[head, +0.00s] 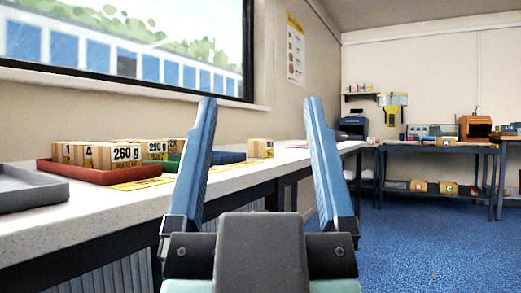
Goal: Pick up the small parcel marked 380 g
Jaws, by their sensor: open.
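My gripper (259,105) is open and empty, its two blue fingers pointing up and away with a wide gap between them. Small cardboard parcels stand on the long bench at the left. One parcel (126,155) reads 260 g and stands in a red tray (110,176) with others whose labels are partly hidden. Another parcel (156,148) behind reads 290 g. A separate parcel (260,147) shows between my fingers, farther along the bench; its label is too small to read. I cannot make out a 380 g mark on any parcel.
A grey tray (30,190) lies at the bench's near left. A green tray and a blue tray (228,157) show beyond the red one. The pale bench top (120,207) runs along the window wall. Blue floor (425,240) is open at right, before a far table (440,148).

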